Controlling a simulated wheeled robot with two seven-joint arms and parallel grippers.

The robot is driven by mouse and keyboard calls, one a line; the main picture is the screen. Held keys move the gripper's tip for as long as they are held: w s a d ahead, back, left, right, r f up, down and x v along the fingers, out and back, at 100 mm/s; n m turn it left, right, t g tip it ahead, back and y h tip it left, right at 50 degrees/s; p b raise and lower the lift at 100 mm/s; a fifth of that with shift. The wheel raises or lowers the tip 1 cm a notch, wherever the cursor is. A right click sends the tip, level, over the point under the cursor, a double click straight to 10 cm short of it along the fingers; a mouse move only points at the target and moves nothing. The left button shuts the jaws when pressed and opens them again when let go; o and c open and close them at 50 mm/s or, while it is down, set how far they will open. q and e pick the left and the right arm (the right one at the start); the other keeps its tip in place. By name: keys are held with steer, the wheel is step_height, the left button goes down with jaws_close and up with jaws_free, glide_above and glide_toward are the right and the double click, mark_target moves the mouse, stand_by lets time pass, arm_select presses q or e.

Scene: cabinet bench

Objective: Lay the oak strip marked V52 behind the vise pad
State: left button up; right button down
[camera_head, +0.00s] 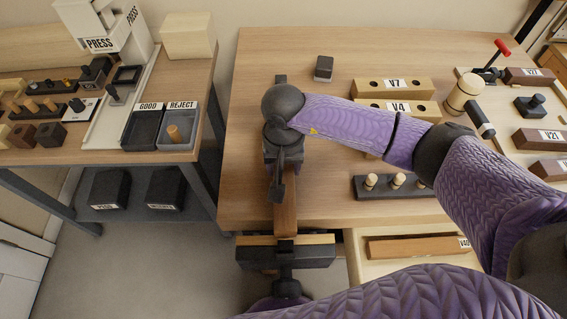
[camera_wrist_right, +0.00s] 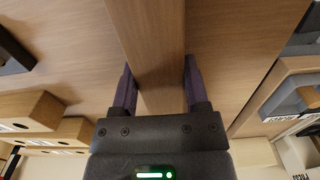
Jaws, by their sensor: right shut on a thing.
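My right gripper (camera_head: 278,192) is over the left part of the bench, behind the vise (camera_head: 285,256). It is shut on a brown wooden strip (camera_head: 288,212). In the right wrist view the strip (camera_wrist_right: 155,55) runs lengthwise between my two dark fingers (camera_wrist_right: 157,85). No marking shows on it, so I cannot read V52. The strip's near end reaches close to the vise; I cannot tell whether they touch. A light wooden pad (camera_head: 256,240) lies along the top of the vise at the bench's front edge. My left gripper is not in view.
Light blocks marked V7 (camera_head: 384,88) and V4 (camera_head: 372,104), and a dark peg rack (camera_head: 362,188), stand right of my gripper. A strip marked V40 (camera_head: 410,247) lies in a drawer at the front. A mallet (camera_head: 463,96) and strips V27 (camera_head: 527,76) and V21 (camera_head: 538,139) are farther right.

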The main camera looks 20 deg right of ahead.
steer(key=shift+f+b, duration=0.5)
steer(key=shift+b, duration=0.2)
stand_by(0.6)
jaws_free()
steer(key=shift+r, duration=0.15)
step_height(320, 180, up, 7)
steer(key=p, duration=0.4)
steer(key=shift+p, duration=0.35)
